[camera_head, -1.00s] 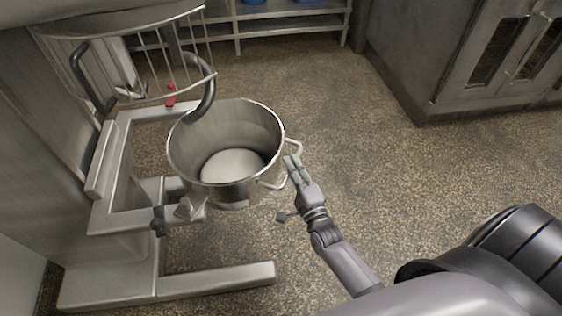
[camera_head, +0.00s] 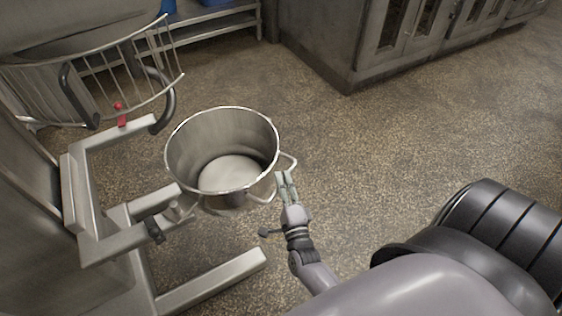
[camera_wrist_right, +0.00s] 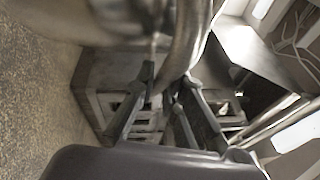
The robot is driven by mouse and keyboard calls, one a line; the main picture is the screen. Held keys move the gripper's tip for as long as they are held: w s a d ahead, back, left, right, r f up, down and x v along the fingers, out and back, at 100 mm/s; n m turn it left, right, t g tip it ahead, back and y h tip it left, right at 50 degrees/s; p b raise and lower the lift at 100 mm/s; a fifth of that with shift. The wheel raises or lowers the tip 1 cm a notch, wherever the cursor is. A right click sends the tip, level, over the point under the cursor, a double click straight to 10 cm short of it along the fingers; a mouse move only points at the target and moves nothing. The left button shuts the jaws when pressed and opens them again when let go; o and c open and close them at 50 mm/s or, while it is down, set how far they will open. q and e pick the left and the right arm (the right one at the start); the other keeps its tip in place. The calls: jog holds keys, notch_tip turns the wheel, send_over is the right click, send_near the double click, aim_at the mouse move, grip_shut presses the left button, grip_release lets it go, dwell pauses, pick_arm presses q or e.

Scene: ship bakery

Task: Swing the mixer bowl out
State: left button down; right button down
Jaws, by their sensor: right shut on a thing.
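The mixer bowl (camera_head: 223,148) is a round, empty steel bowl, upright, in the middle left of the head view. My right gripper (camera_head: 284,178) is shut on the bowl's side handle (camera_head: 289,164). In the right wrist view the fingers (camera_wrist_right: 165,95) close around a blurred metal bar, with the bowl filling the top. My left gripper is not in view.
The wire guard (camera_head: 95,75) stands at the upper left above the frame. The mixer foot (camera_head: 215,280) lies on the floor below the bowl. Steel ovens (camera_head: 345,45) stand at the back. The floor (camera_head: 400,140) to the right is clear.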

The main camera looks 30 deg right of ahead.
jog(key=c, duration=1.7)
grip_release()
jog(key=shift+o, duration=0.2)
jog(key=v, duration=1.2)
